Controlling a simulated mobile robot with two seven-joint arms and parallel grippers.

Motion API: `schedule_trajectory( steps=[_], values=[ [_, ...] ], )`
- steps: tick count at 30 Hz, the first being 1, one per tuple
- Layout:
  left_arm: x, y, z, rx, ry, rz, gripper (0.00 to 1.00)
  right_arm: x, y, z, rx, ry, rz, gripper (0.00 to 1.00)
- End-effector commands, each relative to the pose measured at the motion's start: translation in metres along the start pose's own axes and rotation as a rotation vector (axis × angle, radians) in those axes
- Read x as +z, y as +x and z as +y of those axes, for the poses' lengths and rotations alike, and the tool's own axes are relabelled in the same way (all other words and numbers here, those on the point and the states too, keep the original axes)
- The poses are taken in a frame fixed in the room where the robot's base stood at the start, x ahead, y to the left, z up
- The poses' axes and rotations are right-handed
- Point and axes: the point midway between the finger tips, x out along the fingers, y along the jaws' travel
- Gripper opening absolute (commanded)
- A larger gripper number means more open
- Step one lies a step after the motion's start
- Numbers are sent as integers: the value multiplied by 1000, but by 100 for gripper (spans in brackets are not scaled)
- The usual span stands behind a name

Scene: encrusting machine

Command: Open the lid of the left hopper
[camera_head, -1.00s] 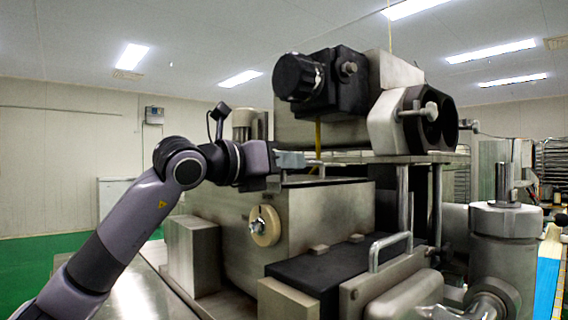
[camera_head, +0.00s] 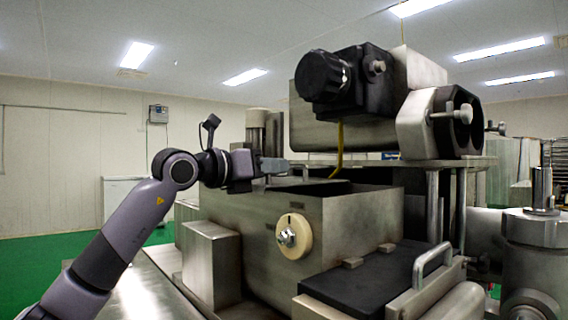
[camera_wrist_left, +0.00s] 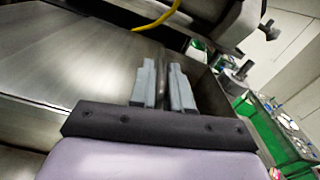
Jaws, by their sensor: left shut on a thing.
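The left hopper (camera_head: 262,232) is a grey metal box with a cream round knob (camera_head: 293,236) on its front. Its top shows a dark gap, and the lid is only partly seen in the head view. In the left wrist view a flat grey metal lid (camera_wrist_left: 80,50) fills the left side. My left gripper (camera_head: 279,165) is at the top of the hopper. Its two grey fingers also show in the left wrist view (camera_wrist_left: 163,85), shut on the lid's thin dark handle (camera_wrist_left: 161,68). My right gripper is not in view.
A grey housing with a black motor (camera_head: 345,85) overhangs the hopper from behind. A yellow cable (camera_wrist_left: 160,18) hangs close to the lid. A black cover (camera_head: 365,282) with a metal handle (camera_head: 432,258) is at the front right. The floor at left is clear.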

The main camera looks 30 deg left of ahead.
Motion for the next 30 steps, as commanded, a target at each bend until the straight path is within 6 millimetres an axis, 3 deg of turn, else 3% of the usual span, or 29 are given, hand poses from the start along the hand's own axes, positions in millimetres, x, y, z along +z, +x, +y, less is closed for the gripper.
schedule_trajectory(
  steps=[9, 10, 12, 22, 30],
  values=[
    [4, -2, 2, -1, 0, -11, 0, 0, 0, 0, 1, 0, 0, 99],
    [4, -2, 2, -1, 0, -11, 24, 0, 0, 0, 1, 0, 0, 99],
    [4, -2, 2, -1, 1, -10, 38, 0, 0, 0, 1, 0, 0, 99],
    [1, -5, 2, -1, 1, -5, 38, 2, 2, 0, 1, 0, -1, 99],
    [-1, -47, 3, 1, 4, -8, 38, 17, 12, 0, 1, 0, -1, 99]
  ],
)
